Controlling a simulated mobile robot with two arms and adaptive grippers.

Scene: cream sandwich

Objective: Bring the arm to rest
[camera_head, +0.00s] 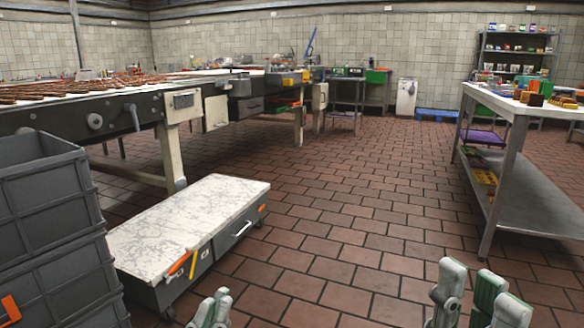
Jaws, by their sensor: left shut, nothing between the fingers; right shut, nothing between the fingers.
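My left gripper (212,308) shows at the bottom edge, left of the middle, in front of the low cart. Only its pale green and grey tip is in view; it is shut and empty. My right gripper (486,295) shows at the bottom right over the tiled floor. It is shut and empty, and its lower part is cut off by the picture edge. Both grippers are apart from the furniture in the picture.
A low cart (190,215) with a marbled top stands at the left, beside stacked grey crates (45,190). A long conveyor table (140,100) runs behind. A metal workbench (512,112) stands at the right. The brown tiled floor (350,200) between is clear.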

